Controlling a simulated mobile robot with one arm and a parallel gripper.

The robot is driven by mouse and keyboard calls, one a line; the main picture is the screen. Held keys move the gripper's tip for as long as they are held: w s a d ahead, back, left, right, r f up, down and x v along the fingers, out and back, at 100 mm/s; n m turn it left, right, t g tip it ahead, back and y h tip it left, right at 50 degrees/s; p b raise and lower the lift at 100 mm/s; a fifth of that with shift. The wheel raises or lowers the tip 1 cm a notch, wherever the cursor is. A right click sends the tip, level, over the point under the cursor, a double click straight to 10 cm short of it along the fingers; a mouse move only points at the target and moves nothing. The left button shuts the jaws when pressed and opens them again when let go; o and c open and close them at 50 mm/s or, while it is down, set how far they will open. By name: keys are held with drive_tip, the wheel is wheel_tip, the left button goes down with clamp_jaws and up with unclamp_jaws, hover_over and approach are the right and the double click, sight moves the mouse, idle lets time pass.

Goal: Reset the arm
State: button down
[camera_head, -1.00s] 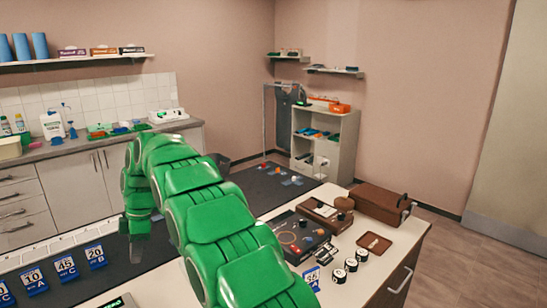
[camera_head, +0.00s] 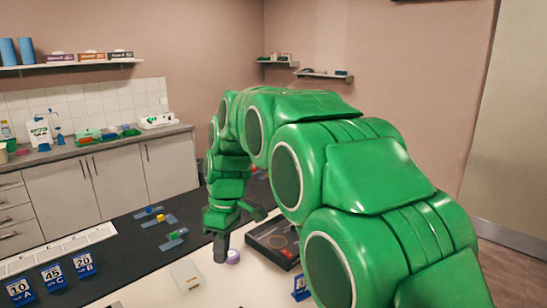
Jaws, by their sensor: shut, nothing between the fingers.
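My green arm fills the middle and right of the head view, arching up and then down on its left side. My gripper (camera_head: 220,250) hangs at the end of it, pointing down over the table with the grey mat (camera_head: 130,232). Its dark fingers are together with nothing seen between them. A small round white and purple item (camera_head: 233,257) is right beside the fingertips; I cannot tell whether they touch.
A dark tray (camera_head: 275,240) lies to the right of my gripper, partly behind my arm. A pale block (camera_head: 185,275) lies to the left. Blue number signs (camera_head: 52,275) stand at the front left. A counter with cabinets (camera_head: 110,180) runs along the back wall.

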drive_tip(key=s+d+r+m, duration=0.1)
drive_tip(key=s+d+m, duration=0.3)
drive_tip(key=s+d, duration=0.45)
drive_tip(key=s+d+f+m, duration=0.3)
drive_tip(key=s+d+m, duration=0.2)
drive_tip(key=s+d, duration=0.4)
drive_tip(key=s+d+f+m+h, duration=0.1)
drive_tip(key=s+d+f+m, duration=0.2)
drive_tip(key=s+d+m, duration=0.3)
drive_tip(key=s+d, duration=0.3)
drive_tip(key=s, duration=0.4)
drive_tip(key=shift+s+d, duration=0.15)
drive_tip(key=shift+s, duration=0.05)
drive_tip(key=shift+w, duration=0.1)
idle(0.4)
